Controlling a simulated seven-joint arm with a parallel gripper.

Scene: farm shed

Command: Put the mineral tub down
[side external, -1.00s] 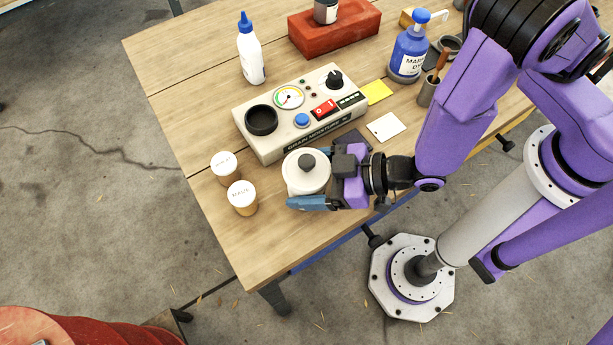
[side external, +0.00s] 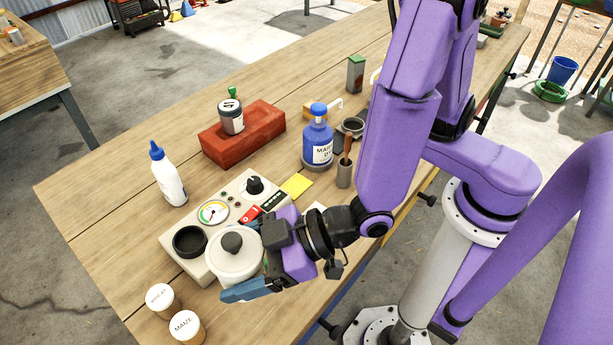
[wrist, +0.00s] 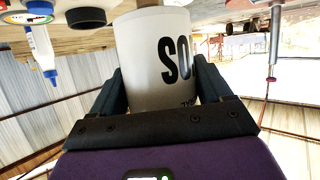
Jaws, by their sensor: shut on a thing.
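The mineral tub (side external: 234,262) is white, with a round lid and a dark knob. Its wall (wrist: 150,55) in the wrist view has large black letters starting "SO"; the small print is cut off. My gripper (side external: 252,268) is shut on its sides, with one blue finger along the near side and the other mostly hidden. The wrist view shows both fingers (wrist: 158,75) against the wall. The tub is beside the front of the grain moisture meter (side external: 215,213) and covers part of it. Its base is hidden, so I cannot tell whether it touches the table.
Two lidded cups, one (side external: 162,301) behind the "MAIZE" cup (side external: 187,328), stand at the table's front left. A white bottle (side external: 170,178), a red brick (side external: 241,134) bearing a jar, and a blue pump bottle (side external: 318,142) stand behind. The wooden table (side external: 110,225) is clear at left.

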